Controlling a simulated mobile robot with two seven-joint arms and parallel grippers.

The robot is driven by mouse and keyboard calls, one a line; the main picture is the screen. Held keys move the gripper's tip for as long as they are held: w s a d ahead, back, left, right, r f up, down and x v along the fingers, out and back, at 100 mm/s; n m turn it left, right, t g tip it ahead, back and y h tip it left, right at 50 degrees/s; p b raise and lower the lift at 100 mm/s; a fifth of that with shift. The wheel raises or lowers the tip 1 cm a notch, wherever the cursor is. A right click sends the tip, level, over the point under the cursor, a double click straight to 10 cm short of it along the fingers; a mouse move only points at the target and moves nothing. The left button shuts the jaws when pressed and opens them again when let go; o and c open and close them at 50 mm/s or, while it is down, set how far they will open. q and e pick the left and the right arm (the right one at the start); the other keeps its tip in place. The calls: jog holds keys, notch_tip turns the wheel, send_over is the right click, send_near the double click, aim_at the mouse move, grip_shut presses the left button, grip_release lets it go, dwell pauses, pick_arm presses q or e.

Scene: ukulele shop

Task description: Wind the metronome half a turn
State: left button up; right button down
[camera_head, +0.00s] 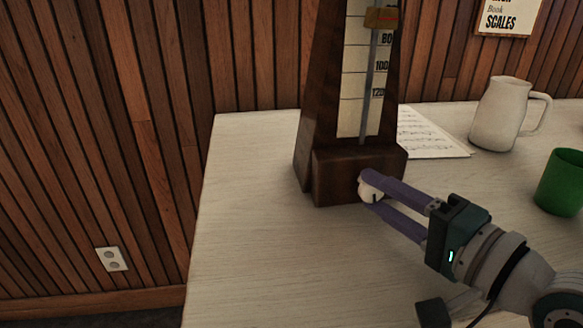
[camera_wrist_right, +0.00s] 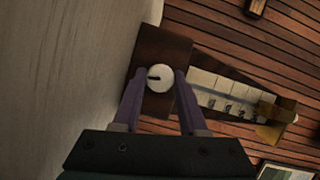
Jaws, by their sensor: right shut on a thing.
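The metronome (camera_head: 330,172) is a tall dark-wood body standing upright near the back of the pale table. Its scale face, pendulum rod and brass-coloured weight (camera_head: 381,18) show in the head view, with the top cut off. A round white winding knob (camera_head: 368,190) with a dark mark sits low on its front. My right gripper (camera_head: 371,188) has its purple fingers closed on the knob. In the right wrist view the knob (camera_wrist_right: 160,77) lies between the two fingertips, its dark mark pointing to the left. My left gripper is not in view.
A sheet of music (camera_head: 428,135) lies behind and right of the metronome. A white pitcher (camera_head: 499,113) and a green cup (camera_head: 560,182) stand to the right on the table (camera_head: 250,235). The table is clear at left and front. A wood-panelled wall is behind.

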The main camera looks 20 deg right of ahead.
jog(key=shift+f+m+t+b, duration=0.1)
jog(key=shift+m+t+b, duration=0.3)
jog(key=shift+m+b, duration=0.5)
jog(key=shift+c, duration=2.3)
grip_release()
jog(key=shift+s, duration=0.1)
jog(key=s, duration=0.3)
jog(key=s+d+p, duration=0.1)
jog(key=s, duration=0.5)
jog(key=shift+s+d, duration=0.25)
jog(key=shift+s, duration=0.05)
